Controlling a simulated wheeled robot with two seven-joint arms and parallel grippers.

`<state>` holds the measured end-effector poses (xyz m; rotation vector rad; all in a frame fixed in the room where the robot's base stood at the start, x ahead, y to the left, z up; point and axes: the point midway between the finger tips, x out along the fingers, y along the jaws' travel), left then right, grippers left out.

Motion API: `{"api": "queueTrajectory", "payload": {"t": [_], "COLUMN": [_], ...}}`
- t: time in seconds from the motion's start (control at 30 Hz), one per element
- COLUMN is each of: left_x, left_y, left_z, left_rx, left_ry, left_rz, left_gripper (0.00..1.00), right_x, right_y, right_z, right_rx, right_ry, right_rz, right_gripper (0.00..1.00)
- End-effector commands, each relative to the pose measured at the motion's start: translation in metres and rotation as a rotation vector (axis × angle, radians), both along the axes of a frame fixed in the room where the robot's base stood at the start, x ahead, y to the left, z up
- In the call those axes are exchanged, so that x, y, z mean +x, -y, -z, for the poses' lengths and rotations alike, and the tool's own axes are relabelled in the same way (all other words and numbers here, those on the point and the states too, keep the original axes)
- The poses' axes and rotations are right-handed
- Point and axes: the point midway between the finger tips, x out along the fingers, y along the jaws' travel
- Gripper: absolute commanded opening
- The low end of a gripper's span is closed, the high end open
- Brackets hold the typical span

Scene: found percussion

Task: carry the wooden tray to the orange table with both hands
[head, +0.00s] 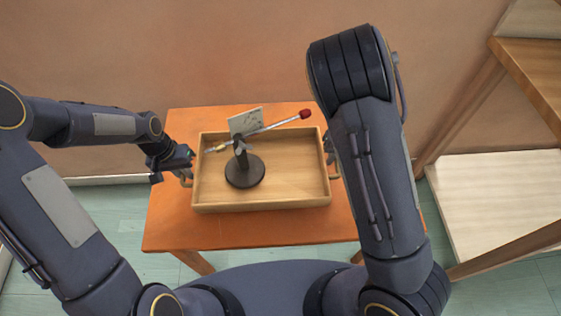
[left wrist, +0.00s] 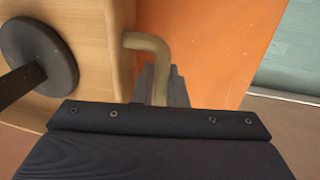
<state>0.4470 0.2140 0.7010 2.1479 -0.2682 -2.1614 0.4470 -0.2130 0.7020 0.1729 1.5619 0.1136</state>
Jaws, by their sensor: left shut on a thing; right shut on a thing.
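The wooden tray (head: 262,206) is over the orange table (head: 270,229) in the head view. It looks level; I cannot tell whether its underside touches the tabletop. A dark round-based stand (head: 245,171) with a small card (head: 245,121) and a red-tipped stick (head: 285,124) is in the tray. My left gripper (head: 186,172) is shut on the tray's left handle, which shows as a bent bar in the left wrist view (left wrist: 152,45). My right gripper (head: 331,160) is shut on the right handle, mostly hidden behind my right arm.
A wooden shelf unit (head: 500,190) stands at the right. A plain brown wall (head: 210,50) rises close behind the table. Bare tabletop shows in front of the tray, and pale green floor (head: 500,285) lies around.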

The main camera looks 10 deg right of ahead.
Motion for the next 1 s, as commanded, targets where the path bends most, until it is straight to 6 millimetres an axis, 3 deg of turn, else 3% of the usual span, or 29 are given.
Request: {"api": "queueTrajectory", "payload": {"t": [0.83, 0.87, 1.0], "left_x": [0.001, 0.000, 0.000], "left_y": [-0.001, -0.001, -0.001], "left_z": [0.051, 0.049, 0.047], "left_rx": [0.001, 0.001, 0.001], "left_ry": [0.002, 0.001, 0.000], "left_rz": [-0.001, -0.001, -0.001], "left_gripper": [0.00, 0.15, 0.33], "right_x": [0.000, 0.000, 0.000], "right_y": [0.001, 0.001, 0.001], "right_z": [0.051, 0.049, 0.047], "right_rx": [-0.001, -0.001, -0.001], "right_ry": [0.001, 0.001, 0.000], "right_rz": [0.001, 0.001, 0.001], "right_gripper": [0.00, 0.15, 0.33]}}
